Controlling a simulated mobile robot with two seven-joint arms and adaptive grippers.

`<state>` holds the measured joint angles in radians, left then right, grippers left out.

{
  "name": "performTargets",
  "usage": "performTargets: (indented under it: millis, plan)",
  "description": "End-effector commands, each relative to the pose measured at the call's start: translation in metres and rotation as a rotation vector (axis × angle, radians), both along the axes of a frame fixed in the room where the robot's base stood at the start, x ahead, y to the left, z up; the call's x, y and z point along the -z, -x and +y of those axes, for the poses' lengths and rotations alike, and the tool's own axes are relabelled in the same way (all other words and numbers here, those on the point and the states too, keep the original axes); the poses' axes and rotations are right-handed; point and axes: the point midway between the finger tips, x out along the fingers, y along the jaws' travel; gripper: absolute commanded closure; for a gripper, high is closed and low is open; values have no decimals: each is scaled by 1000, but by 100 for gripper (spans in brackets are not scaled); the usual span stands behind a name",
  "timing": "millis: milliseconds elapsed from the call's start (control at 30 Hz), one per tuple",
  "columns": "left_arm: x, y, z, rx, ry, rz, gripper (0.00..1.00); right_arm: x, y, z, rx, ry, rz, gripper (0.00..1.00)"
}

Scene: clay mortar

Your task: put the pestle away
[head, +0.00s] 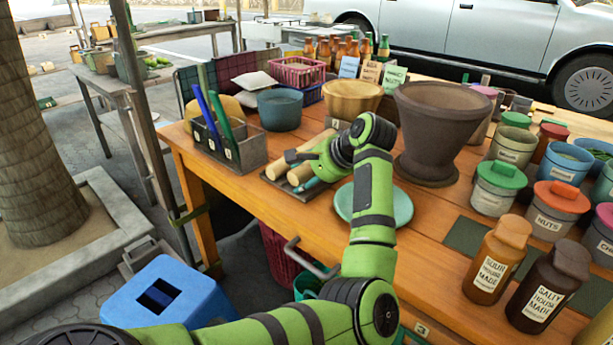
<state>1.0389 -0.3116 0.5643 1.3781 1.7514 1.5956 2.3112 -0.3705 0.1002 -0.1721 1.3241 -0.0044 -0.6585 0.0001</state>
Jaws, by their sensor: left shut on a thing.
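My left gripper (296,157) is at the dark tray (284,185) near the table's left edge, shut on a pale wooden rod that looks like the pestle (276,172). The gripper and wrist cover part of it. A second pale rod piece (299,175) shows just below the fingers; I cannot tell whether it is a separate thing. The large brown clay mortar (440,125) stands upright to the right of my left arm. My right gripper is not in view.
A teal plate (397,207) lies partly behind my forearm. A blue pot (280,108) and a tan bowl (352,98) stand behind. Lidded jars (497,187) and bottles crowd the right.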

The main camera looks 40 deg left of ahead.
Motion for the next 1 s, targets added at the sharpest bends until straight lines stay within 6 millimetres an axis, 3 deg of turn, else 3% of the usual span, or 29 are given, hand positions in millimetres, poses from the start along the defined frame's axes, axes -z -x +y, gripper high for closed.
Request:
performTargets:
  millis: [333, 367, 400, 433, 700, 733, 767, 1000]
  plan:
    - [-2, 0, 0, 0, -2, -3, 100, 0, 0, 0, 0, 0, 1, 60]
    - [-2, 0, 0, 0, -2, -3, 43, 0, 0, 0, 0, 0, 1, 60]
    - [-2, 0, 0, 0, -2, -3, 27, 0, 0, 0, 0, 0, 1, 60]
    - [-2, 0, 0, 0, -2, -3, 19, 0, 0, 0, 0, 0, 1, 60]
    - [-1, 0, 0, 0, -1, -1, 19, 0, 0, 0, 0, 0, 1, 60]
    - [1, 0, 0, 1, 1, 2, 7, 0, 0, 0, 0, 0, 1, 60]
    - [1, 0, 0, 1, 1, 2, 3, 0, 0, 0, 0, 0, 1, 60]
    - [1, 0, 0, 1, 2, 2, 3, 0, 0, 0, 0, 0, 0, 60]
